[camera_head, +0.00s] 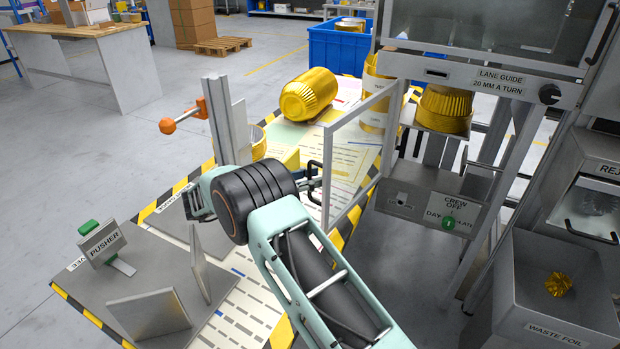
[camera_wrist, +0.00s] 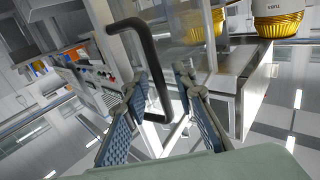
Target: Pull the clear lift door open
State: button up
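The clear lift door (camera_head: 326,160) is a see-through pane in a grey metal frame, upright at the middle of the head view beside the press bed. Its black bar handle (camera_wrist: 152,60) shows large in the wrist view, bent at its upper and lower ends. My gripper (camera_wrist: 161,74) is open, with one blue-padded finger on each side of the handle's bar. Gaps seem to show between the bar and both fingertips. In the head view my gripper (camera_head: 310,184) is at the door's left edge, and my wrist hides part of it.
A metal post with an orange knob (camera_head: 168,126) stands to the left. The pusher plate (camera_head: 103,243) is at lower left. A machine cabinet and the waste foil bin (camera_head: 555,290) stand to the right.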

jog(key=v, duration=1.2)
